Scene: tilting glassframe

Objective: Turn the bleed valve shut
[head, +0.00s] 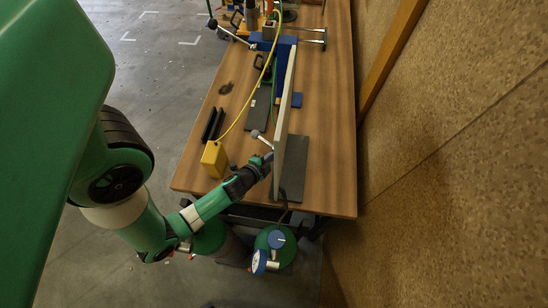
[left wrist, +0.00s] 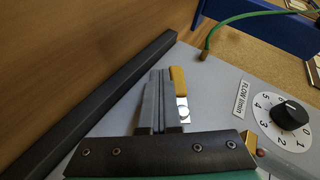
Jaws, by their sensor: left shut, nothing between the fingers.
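In the left wrist view a yellow lever (left wrist: 178,82) on a silver plate with a round bolt, seemingly the bleed valve's handle, lies on a grey panel (left wrist: 222,80). My left gripper (left wrist: 160,75) is shut and empty, its two fingers together just left of the lever. I cannot tell whether the finger touches the lever. In the head view the panel (head: 284,115) stands nearly edge-on above the bench, and my left gripper (head: 268,160) is at its left face, near its lower end. The lever does not show clearly there. My right gripper is not in view.
A black knob (left wrist: 290,115) with a flow scale and a green hose (left wrist: 212,38) are right of my gripper. A dark bar (left wrist: 95,105) runs along the left. A yellow box (head: 214,160) with a yellow cable sits on the wooden bench (head: 335,120). Green cylinders (head: 285,256) stand in front.

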